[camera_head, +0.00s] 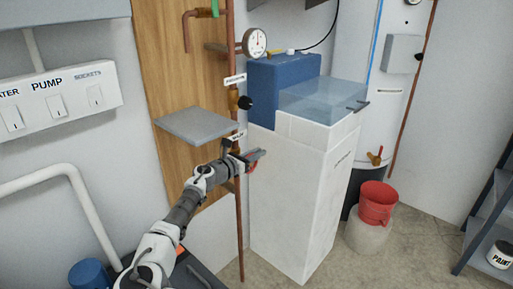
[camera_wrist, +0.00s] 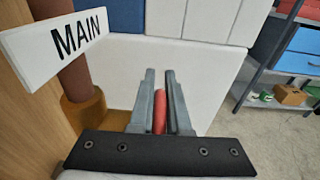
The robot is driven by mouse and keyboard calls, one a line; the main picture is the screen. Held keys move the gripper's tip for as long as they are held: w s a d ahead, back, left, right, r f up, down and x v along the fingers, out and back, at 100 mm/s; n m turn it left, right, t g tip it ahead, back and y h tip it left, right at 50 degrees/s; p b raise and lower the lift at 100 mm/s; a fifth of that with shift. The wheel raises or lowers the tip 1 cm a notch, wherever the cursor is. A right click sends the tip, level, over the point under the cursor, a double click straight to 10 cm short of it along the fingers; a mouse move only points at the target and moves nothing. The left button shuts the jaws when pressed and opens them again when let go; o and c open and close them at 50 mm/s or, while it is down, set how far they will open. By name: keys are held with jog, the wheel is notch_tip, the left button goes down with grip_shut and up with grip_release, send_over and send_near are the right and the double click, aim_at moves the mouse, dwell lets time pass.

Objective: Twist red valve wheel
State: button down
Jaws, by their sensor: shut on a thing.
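The red valve wheel (camera_head: 252,168) shows as a small red edge beside my gripper (camera_head: 256,157) in the head view, low on the copper pipe. In the wrist view, a red part of the wheel (camera_wrist: 159,112) stands between the two grey fingers of my gripper (camera_wrist: 159,100). The fingers are shut on it, one on each side. Most of the wheel is hidden by the gripper. A white sign reading MAIN (camera_wrist: 58,37) is at the upper left of the wrist view, beside the copper pipe (camera_wrist: 78,82).
A grey shelf (camera_head: 195,124) juts out left of the pipe above my arm. A pressure gauge (camera_head: 254,42) is higher up.

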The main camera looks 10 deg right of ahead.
jog(key=shift+w+d+f+g+y+p, duration=0.15)
jog(key=shift+g+y+p, duration=0.25)
jog(key=shift+p, duration=0.9)
jog(key=shift+s+d+f+g+y+p, duration=0.1)
jog(key=shift+f+g+y+p, duration=0.3)
jog(key=shift+p, duration=0.9)
jog(key=shift+r, duration=0.2)
jog(key=c, duration=0.9)
grip_release()
jog(key=shift+w, duration=0.1)
jog(key=shift+a, duration=0.1)
jog(key=shift+p+v, duration=0.95)
jog(key=shift+v, duration=2.8)
